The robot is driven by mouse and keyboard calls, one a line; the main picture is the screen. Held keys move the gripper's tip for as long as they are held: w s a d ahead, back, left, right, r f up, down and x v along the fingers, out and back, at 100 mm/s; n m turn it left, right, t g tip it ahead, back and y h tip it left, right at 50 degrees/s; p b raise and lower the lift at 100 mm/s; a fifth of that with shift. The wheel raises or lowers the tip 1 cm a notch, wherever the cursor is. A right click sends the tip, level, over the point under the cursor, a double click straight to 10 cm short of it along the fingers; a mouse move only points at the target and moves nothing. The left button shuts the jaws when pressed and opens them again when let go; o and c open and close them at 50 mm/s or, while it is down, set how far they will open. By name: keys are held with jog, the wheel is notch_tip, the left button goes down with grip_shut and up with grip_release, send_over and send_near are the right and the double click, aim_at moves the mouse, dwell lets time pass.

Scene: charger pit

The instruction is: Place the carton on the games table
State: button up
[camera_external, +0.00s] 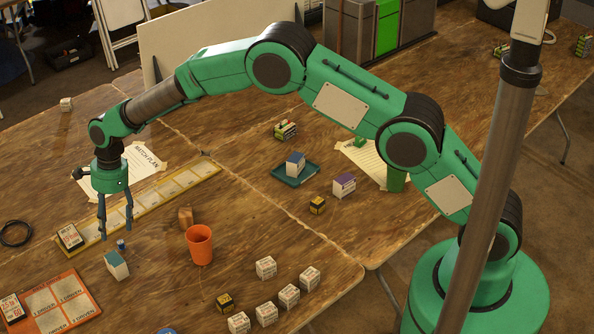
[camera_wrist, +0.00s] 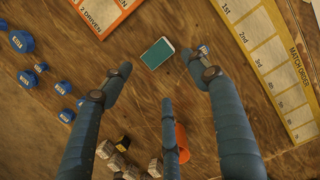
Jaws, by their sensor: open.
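A small white carton with a teal top (camera_external: 116,265) stands on the left wooden table (camera_external: 150,240), left of an orange cup. In the wrist view the carton (camera_wrist: 157,53) lies between and just beyond the fingertips, touching none. My gripper (camera_external: 116,222) is open and empty above the table, close to the carton, with its fingers pointing down. Similar boxes are a blue-topped one (camera_external: 296,164) in a teal tray (camera_external: 283,177) and a purple-topped one (camera_external: 344,184). The frames do not show which table is the games table.
An orange board (camera_external: 68,290) and yellow match-order strip (camera_external: 150,202) lie nearby. Blue round pieces (camera_wrist: 22,42) show in the wrist view.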

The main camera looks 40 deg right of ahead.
dwell(0.4)
jog(key=s+d+r+n+t, duration=0.1)
jog(key=s+d+r+n, duration=0.1)
jog(key=d+r, duration=0.7)
jog(key=s+d+r+n+t, duration=0.15)
jog(key=d+r, duration=0.45)
jog(key=r, duration=0.6)
jog(key=s+d+r+n, duration=0.5)
jog(key=s+d+r, duration=0.7)
jog(key=d+r, duration=0.15)
jog(key=s+d+r+n+t+h, duration=0.1)
jog(key=s+d+r+n, duration=0.15)
jog(key=s+d, duration=0.45)
jog(key=s+d+r+n+t, duration=0.1)
jog(key=s+d+r+n, duration=0.15)
jog(key=s+d, duration=0.55)
jog(key=s+d+f+n, duration=0.1)
jog(key=s+d+n, duration=0.1)
jog(key=s, duration=0.7)
jog(key=s+d+f+n+t+h, duration=0.1)
jog(key=s+d+f+n, duration=0.1)
jog(key=s, duration=0.8)
jog(key=shift+s+d+f, duration=0.15)
jog(key=shift+d+f, duration=0.15)
jog(key=shift+d, duration=0.2)
